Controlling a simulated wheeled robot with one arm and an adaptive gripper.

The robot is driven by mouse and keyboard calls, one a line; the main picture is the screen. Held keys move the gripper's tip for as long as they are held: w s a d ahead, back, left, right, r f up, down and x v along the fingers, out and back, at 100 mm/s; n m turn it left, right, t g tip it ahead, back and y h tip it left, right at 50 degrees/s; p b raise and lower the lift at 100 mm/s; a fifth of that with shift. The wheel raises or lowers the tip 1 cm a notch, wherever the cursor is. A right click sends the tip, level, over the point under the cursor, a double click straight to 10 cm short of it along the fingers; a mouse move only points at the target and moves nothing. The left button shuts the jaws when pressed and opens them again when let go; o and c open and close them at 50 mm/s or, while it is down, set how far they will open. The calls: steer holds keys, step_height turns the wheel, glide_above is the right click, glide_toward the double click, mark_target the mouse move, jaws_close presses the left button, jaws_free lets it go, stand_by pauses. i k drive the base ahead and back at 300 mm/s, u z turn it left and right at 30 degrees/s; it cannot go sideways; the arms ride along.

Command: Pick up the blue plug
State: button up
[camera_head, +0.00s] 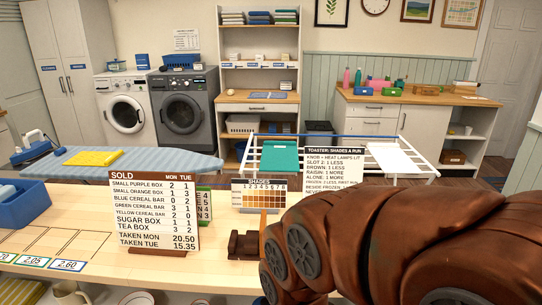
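I cannot pick out a blue plug in this view; it may be hidden or too small to tell. My brown arm fills the lower right and hides part of the wooden counter (100,250). Only its rounded links show. My gripper's fingers cannot be made out, so I cannot see whether it holds anything. A blue and white iron (36,146) stands at the left end of the ironing board, and no plug can be made out by it.
A SOLD sign (153,212), a shade chart (263,195) and a toaster sign (333,172) stand on the counter, with a dark brown object (245,245) near them. A blue bin (22,203) is at left. The ironing board (140,163) and drying rack (340,158) lie beyond.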

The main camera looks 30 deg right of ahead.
mark_target(56, 152)
steer(key=u, duration=0.05)
steer(key=k, duration=0.55)
steer(key=u, duration=0.65)
steer(key=i, duration=0.4)
steer(key=u, duration=1.1)
steer(key=i, duration=2.25)
steer(key=z, duration=1.3)
steer(key=i, duration=0.45)
steer(key=z, duration=0.05)
steer(key=k, duration=0.6)
steer(key=u, duration=0.95)
steer(key=k, duration=0.7)
steer(key=u, duration=0.65)
